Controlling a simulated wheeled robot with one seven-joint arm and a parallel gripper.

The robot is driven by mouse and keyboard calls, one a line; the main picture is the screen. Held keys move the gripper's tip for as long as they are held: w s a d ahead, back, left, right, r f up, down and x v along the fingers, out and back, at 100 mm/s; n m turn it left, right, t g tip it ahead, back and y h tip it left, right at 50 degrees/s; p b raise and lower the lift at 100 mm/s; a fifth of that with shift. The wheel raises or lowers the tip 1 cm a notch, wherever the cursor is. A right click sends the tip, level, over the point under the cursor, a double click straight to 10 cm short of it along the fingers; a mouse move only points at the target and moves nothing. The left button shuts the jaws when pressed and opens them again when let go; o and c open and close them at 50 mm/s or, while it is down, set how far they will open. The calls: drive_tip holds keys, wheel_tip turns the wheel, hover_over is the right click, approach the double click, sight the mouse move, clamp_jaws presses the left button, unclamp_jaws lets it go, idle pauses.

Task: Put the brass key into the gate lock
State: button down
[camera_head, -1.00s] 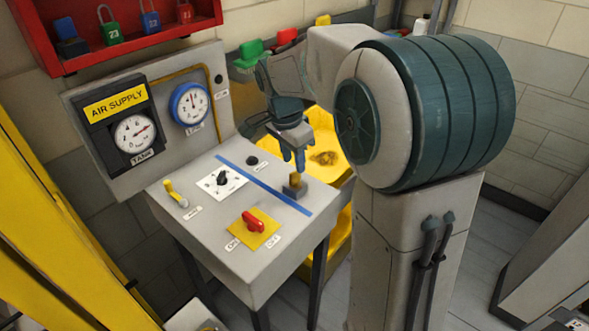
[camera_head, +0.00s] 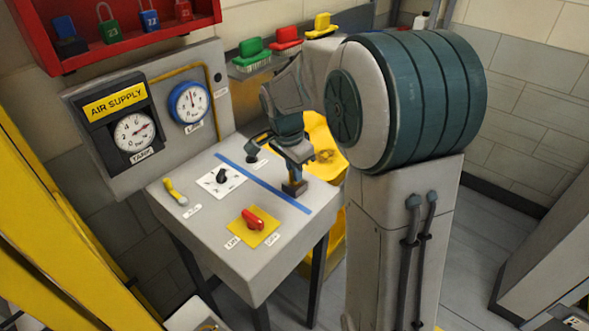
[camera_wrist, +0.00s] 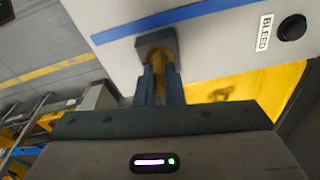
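The brass key (camera_wrist: 160,66) stands upright in a small dark block (camera_wrist: 143,45) near the right edge of the grey panel table; the block also shows in the head view (camera_head: 294,189). My gripper (camera_wrist: 161,82) is at the key, with one finger on each side of it. The fingers look close to the key, but I cannot tell whether they press on it. In the head view my gripper (camera_head: 297,175) hides most of the key. I cannot make out the gate lock for certain in either view.
The table (camera_head: 270,265) carries a red switch (camera_head: 252,220), a black knob (camera_head: 222,176) and a yellow-handled lever (camera_head: 175,192). Behind it stands a gauge panel (camera_head: 170,150). A yellow bin (camera_head: 335,165) is behind my arm. Yellow posts (camera_head: 50,220) stand at the left.

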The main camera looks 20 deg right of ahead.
drive_tip(key=shift+r, duration=0.15)
drive_tip(key=shift+r+p, duration=1.05)
drive_tip(key=shift+r, duration=0.45)
drive_tip(key=shift+r, duration=0.2)
drive_tip(key=shift+r+p, duration=1.5)
drive_tip(key=shift+r, duration=0.55)
drive_tip(key=shift+f, duration=0.1)
